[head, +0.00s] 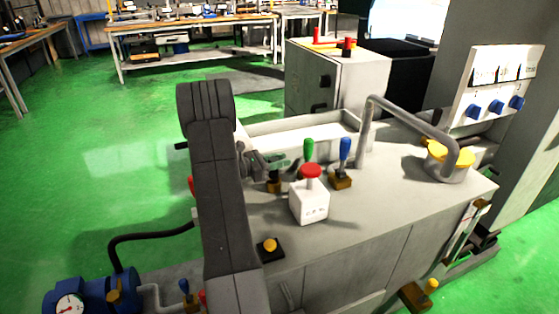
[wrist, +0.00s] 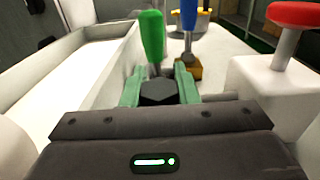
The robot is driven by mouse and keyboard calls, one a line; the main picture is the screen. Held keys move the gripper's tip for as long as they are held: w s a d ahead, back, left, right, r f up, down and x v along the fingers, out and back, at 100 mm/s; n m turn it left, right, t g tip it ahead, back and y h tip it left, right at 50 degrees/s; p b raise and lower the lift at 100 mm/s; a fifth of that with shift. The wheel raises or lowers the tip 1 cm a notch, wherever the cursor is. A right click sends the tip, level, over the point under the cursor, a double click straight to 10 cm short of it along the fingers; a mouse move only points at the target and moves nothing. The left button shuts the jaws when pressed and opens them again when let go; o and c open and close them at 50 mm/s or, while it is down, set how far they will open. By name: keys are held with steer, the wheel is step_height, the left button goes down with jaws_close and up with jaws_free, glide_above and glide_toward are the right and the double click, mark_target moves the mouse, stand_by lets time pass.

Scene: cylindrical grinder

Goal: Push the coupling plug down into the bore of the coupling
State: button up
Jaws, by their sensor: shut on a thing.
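My gripper (wrist: 158,88) has green fingers, which close from both sides on a dark, hex-topped piece (wrist: 159,91) in the wrist view. This looks like the coupling plug, and its lower end is hidden. In the head view my gripper (head: 277,162) is over the machine top, left of the green-handled lever. A small brass block (head: 274,187) shows just below it. I cannot tell whether this block is the coupling, and no bore shows. I cannot tell how deep the plug sits.
The green lever (head: 308,149) stands close behind the fingers, with a blue lever (head: 345,149) beside it. A white box with a red button (head: 310,171) stands to the right. A white trough (wrist: 75,75) lies left. A bent grey pipe (head: 405,113) and yellow cap (head: 437,151) are farther right.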

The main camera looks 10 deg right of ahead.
steer(key=shift+f, duration=0.15)
steer(key=o, duration=1.1)
step_height(320, 180, up, 10)
steer(key=shift+p, duration=0.6)
steer(key=shift+f, duration=0.1)
steer(key=shift+f+b, duration=0.3)
steer(key=shift+f, duration=4.05)
